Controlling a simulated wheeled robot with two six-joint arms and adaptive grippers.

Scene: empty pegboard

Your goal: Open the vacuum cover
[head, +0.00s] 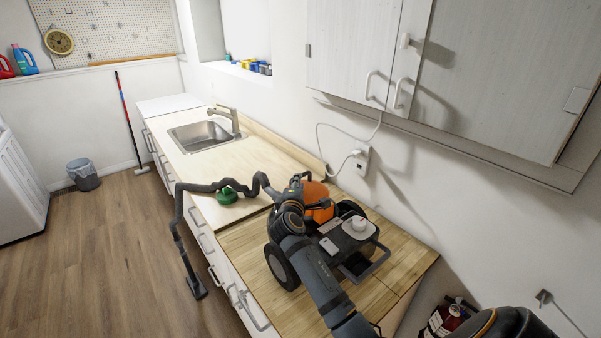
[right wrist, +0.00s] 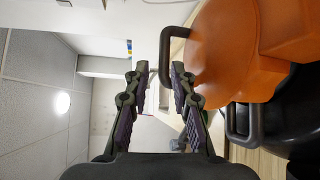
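The vacuum (head: 285,268) stands on the wooden counter, with a dark body, black wheels and a rounded orange cover (head: 318,212). The orange cover fills the upper right of the right wrist view (right wrist: 228,50). A black loop handle (right wrist: 165,55) sticks out from beside the cover. My right gripper (right wrist: 157,72) is open, with the handle's near end at its fingertips, closer to the right-hand finger. I cannot tell whether they touch. In the head view my right gripper (head: 297,184) is small and partly hidden beside the cover. My left gripper is not in view.
The vacuum's dark hose (head: 215,187) runs left over the counter and down to a floor nozzle (head: 197,288). A green round object (head: 228,196) lies by the hose. Cabinets (head: 480,80) hang above right. Counter by the sink (head: 200,135) is mostly clear.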

